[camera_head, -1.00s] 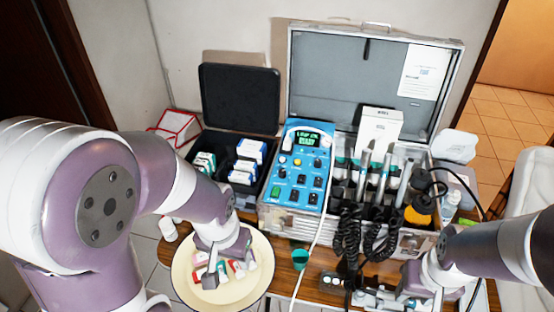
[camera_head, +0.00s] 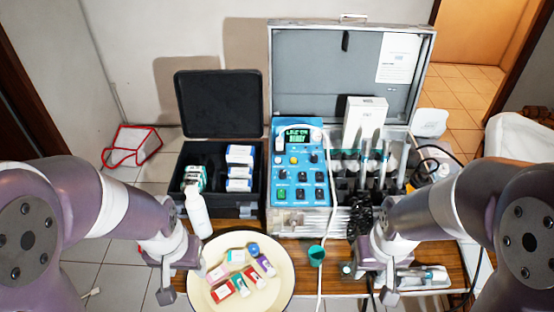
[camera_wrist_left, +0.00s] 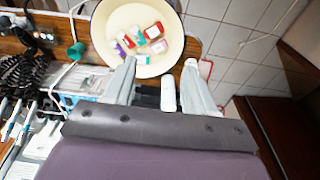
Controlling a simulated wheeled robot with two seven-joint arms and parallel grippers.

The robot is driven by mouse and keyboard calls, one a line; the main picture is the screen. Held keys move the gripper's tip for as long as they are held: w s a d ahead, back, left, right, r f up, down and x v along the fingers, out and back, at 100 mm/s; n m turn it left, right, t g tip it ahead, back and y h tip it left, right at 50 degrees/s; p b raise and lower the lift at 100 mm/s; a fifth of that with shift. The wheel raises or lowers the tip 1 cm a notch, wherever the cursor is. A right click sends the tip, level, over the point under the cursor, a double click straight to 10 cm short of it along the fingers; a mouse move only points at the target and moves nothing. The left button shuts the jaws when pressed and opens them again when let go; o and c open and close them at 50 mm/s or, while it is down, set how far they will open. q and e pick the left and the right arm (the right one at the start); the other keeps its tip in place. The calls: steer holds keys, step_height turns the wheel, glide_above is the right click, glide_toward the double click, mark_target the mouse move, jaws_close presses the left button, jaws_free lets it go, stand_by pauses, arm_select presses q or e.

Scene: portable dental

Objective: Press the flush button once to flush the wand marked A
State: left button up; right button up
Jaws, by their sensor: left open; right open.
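The blue control panel (camera_head: 301,165) sits in the open metal case, with a lit green display (camera_head: 297,135), dark knobs and several small buttons. A green button (camera_head: 282,193) shows at its lower left; labels are too small to read, so I cannot tell which is the flush button. Several wands (camera_head: 382,165) stand in the holder right of the panel; no letter A is readable. My left gripper (camera_head: 167,292) is open and empty, left of the plate and apart from the panel. My right gripper (camera_head: 391,294) is open, in front of the wand holder, below and right of the panel.
A cream plate (camera_head: 205,295) with small boxes lies between my grippers. A white bottle (camera_head: 198,212) stands behind my left gripper. A green cup (camera_head: 316,255) and a white hose (camera_head: 329,215) are in front of the panel. A black case (camera_head: 219,105) stands open at left.

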arm_select(q)
steer(key=shift+d, duration=0.15)
steer(key=c, duration=0.8)
jaws_close()
steer(key=shift+a, duration=0.2)
stand_by(0.7)
